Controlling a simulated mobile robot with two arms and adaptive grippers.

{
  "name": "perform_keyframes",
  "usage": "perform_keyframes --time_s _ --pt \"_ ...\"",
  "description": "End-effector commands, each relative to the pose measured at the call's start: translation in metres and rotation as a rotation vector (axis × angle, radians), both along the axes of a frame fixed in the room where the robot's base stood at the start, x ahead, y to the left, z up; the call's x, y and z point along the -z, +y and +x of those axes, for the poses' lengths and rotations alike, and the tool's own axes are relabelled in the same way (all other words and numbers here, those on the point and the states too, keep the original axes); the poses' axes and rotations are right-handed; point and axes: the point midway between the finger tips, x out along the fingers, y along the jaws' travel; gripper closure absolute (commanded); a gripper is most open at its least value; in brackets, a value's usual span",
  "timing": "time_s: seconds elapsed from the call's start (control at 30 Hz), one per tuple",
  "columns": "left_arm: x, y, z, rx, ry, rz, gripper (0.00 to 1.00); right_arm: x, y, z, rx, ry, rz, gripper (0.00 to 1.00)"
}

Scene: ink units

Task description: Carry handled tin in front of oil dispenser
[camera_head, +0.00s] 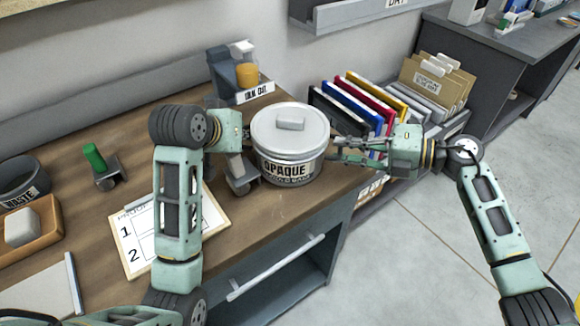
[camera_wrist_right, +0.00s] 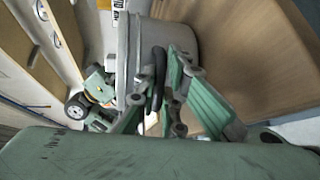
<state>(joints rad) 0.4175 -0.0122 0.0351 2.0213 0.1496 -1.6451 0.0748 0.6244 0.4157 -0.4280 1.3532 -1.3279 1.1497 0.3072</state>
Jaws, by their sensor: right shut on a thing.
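The handled tin (camera_head: 291,143) is a pale grey round pot with a lid and an "OPAQUE" label, upright at the right end of the wooden desk. I cannot tell whether it touches the desk. My right gripper (camera_head: 345,150) is at its right side. In the right wrist view the fingers (camera_wrist_right: 165,85) are shut on the tin's dark side handle (camera_wrist_right: 158,72). The tin wall (camera_wrist_right: 130,50) is right beyond them. My left arm reaches to the tin's left side; its fingers are mostly hidden there. I cannot surely pick out an oil dispenser.
A labelled grey holder with an orange-yellow item (camera_head: 246,75) stands behind the tin. A numbered sheet (camera_head: 140,240), a green-handled piece (camera_head: 95,157) and a wooden tray (camera_head: 45,235) lie to the left. Upright coloured folders (camera_head: 365,95) stand to the right.

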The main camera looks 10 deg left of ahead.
Motion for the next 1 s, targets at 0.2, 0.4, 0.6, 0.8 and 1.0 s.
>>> perform_keyframes --time_s 0.2,0.4,0.6,0.8,1.0 --pt "0.009 0.0 -0.002 0.002 0.015 0.003 0.78 0.005 -0.001 0.0 0.003 0.007 -0.003 0.78" --pt "0.009 0.0 -0.002 0.002 0.017 0.002 0.73 0.005 0.0 0.0 0.0 0.007 -0.002 0.73" --pt "0.008 0.0 -0.003 0.002 0.017 0.002 0.73 0.005 0.0 -0.001 -0.001 0.006 -0.002 0.73" --pt "-0.009 0.004 -0.018 0.0 0.008 0.005 0.73 0.004 0.0 -0.001 -0.001 0.006 -0.002 0.73" --pt "-0.035 0.009 -0.04 -0.002 -0.001 0.007 0.73 0.004 0.0 -0.001 -0.001 0.006 -0.002 0.73"
